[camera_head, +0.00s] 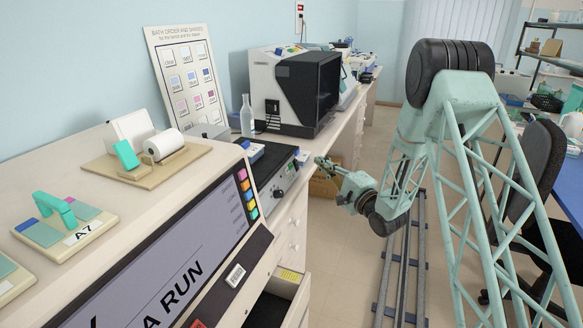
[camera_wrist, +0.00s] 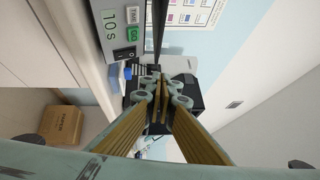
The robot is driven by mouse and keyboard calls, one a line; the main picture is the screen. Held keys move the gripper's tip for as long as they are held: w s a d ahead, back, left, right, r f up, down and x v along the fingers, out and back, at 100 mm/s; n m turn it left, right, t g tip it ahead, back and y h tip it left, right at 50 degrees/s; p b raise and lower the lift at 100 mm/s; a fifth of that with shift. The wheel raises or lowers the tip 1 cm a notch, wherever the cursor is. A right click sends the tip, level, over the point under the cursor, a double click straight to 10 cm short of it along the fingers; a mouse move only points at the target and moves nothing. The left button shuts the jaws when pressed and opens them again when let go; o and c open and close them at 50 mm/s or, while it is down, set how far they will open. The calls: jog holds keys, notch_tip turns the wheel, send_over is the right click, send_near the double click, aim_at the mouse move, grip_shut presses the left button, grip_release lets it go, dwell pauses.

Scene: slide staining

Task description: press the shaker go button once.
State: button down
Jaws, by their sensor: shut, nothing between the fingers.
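The shaker (camera_head: 273,166) is a dark-topped unit with a light front panel, on the left bench in the head view.
A black-fronted machine (camera_head: 302,90) and a clear bottle (camera_head: 247,116) stand behind the shaker. A large screen unit (camera_head: 160,265) is in front of it, above an open drawer (camera_head: 285,285). A cardboard box (camera_wrist: 64,125) is on the floor.

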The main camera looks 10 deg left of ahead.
aim_at(291, 166)
jog(key=shift+w+a+f+b, duration=0.2)
jog(key=shift+w+a+f, duration=0.25)
jog(key=shift+a, duration=0.85)
jog(key=shift+w+a+f+b, duration=0.2)
jog(key=shift+a+f, duration=0.4)
jog(key=shift+a, duration=0.65)
jog(key=shift+w+a+f+b, duration=0.2)
jog(key=shift+w+a+f, duration=0.25)
jog(key=shift+a, duration=0.85)
